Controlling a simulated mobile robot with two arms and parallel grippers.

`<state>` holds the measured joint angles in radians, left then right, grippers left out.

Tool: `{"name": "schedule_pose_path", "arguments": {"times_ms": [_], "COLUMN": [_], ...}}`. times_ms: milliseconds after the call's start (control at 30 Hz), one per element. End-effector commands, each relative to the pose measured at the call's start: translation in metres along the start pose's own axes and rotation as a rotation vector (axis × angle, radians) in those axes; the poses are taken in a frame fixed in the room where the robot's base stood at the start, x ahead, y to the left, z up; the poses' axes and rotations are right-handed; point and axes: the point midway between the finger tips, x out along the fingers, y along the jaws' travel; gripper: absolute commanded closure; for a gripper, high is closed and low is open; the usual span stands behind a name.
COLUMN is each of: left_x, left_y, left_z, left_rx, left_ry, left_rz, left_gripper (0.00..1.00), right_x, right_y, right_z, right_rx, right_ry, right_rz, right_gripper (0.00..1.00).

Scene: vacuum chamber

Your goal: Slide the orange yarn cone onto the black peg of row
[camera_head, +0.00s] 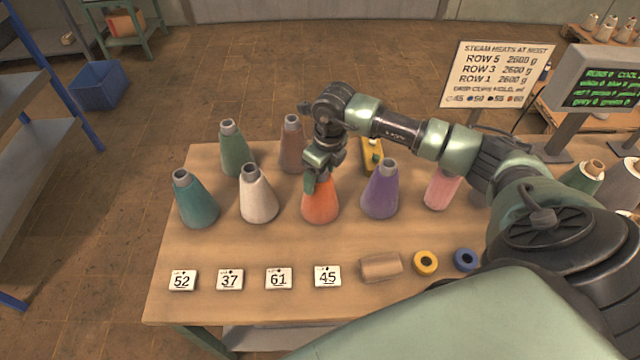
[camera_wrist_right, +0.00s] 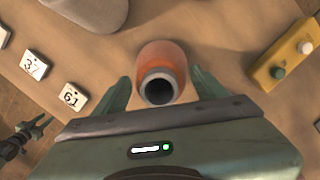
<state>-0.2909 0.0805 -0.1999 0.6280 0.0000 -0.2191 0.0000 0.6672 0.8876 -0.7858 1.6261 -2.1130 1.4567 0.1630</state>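The orange yarn cone (camera_head: 320,204) stands upright on the wooden table, in the near row between a white cone and a purple cone. My right gripper (camera_head: 318,184) is over its top, pointing down. In the right wrist view, the open fingers (camera_wrist_right: 161,92) stand on either side of the orange cone (camera_wrist_right: 165,58), with gaps beside its grey open tip. My left gripper (camera_wrist_right: 33,128) shows small at the lower left of the wrist view, its fingers apart and empty; the head view does not show it. No black peg is visible.
Close by stand a white cone (camera_head: 258,197), a purple cone (camera_head: 381,192) and a brown cone (camera_head: 292,147). A yellow button box (camera_head: 371,155) is behind. Number cards (camera_head: 278,278) and a tan cylinder (camera_head: 380,267) lie in front. A sign (camera_head: 497,75) and monitor (camera_head: 600,80) stand right.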

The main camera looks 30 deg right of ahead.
Motion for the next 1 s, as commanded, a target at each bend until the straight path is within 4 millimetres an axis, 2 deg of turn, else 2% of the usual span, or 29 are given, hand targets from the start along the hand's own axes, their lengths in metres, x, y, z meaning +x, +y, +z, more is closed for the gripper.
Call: {"name": "schedule_pose_path", "arguments": {"times_ms": [33,233,667,867,1000], "left_x": [0.0,0.0,0.003,0.013,0.024], "left_y": [0.0,0.002,0.002,0.002,0.003], "left_z": [0.002,0.011,0.014,0.015,0.016], "left_rx": [0.0,0.0,0.0,0.0,0.0], "left_ry": [-0.003,-0.015,-0.02,-0.02,-0.02], "left_rz": [0.0,0.002,0.002,0.003,0.003], "left_gripper": [0.64,0.64,0.64,0.64,0.64], "right_x": [0.0,0.0,-0.008,-0.035,-0.07], "right_y": [0.0,0.0,-0.001,-0.001,-0.001], "right_z": [0.0,0.0,0.003,0.007,0.013], "right_rx": [0.0,0.0,0.0,-0.001,-0.001], "right_ry": [0.0,-0.001,-0.005,-0.009,-0.012], "right_rz": [0.0,0.0,-0.001,-0.003,-0.004], "right_gripper": [0.45,1.0,1.0,1.0,1.0]}}
